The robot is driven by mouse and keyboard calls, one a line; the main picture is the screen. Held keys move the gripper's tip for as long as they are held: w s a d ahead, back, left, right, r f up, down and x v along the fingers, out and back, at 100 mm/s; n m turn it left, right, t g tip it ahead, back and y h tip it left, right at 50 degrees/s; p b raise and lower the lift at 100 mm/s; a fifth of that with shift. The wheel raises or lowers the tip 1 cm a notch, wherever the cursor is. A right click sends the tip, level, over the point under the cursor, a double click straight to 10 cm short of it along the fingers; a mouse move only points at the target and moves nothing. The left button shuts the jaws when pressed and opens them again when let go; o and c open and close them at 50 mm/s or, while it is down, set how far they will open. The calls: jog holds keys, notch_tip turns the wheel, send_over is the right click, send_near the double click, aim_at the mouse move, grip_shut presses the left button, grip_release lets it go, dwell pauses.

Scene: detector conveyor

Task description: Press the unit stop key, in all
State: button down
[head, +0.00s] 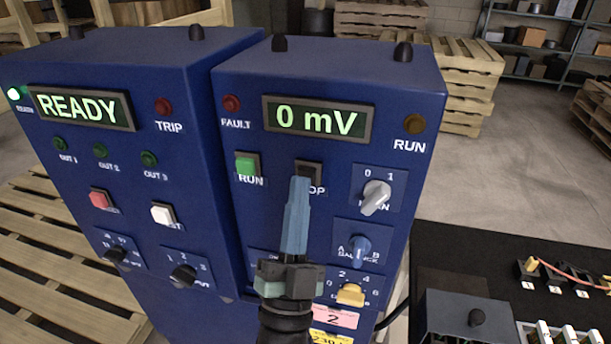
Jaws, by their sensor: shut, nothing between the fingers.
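The blue unit (419,100) on the right carries a display (317,120) reading "0 mV". Its black stop key (308,170) sits below the display, with a label of which only "OP" shows. My gripper (299,182) is shut and empty. Its fingertips overlap the lower part of the stop key in the head view and hide part of the label. I cannot tell whether they touch the key. The green RUN key (247,165) is to the left of it. The red FAULT lamp (232,103) and the amber RUN lamp (414,123) look unlit.
A second blue unit (150,75) at the left reads "READY". A grey rotary knob (376,196), a blue knob (360,249) and a yellow knob (351,294) are right of my gripper. A black table (440,262) with wired parts is lower right. Wooden pallets stand behind.

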jog(key=shift+s+a, duration=0.25)
jog(key=shift+s, duration=0.4)
jog(key=s, duration=0.1)
jog(key=s+a+p, duration=0.1)
jog(key=s, duration=0.2)
jog(key=shift+s+a, duration=0.25)
jog(key=shift+s, duration=0.1)
dwell(0.3)
notch_tip(320, 180, up, 17)
jog(key=w+a+n+t+y, duration=0.1)
jog(key=w+a+n+y, duration=0.1)
jog(key=n+y, duration=0.5)
jog(key=s+d+r+n, duration=0.1)
jog(key=s+r, duration=0.2)
jog(key=r, duration=0.4)
jog(key=s+d+r+n+h, duration=0.1)
jog(key=s+r, duration=0.3)
jog(key=r, duration=0.4)
jog(key=shift+s+d+r+n, duration=0.2)
jog(key=shift+d+n, duration=0.2)
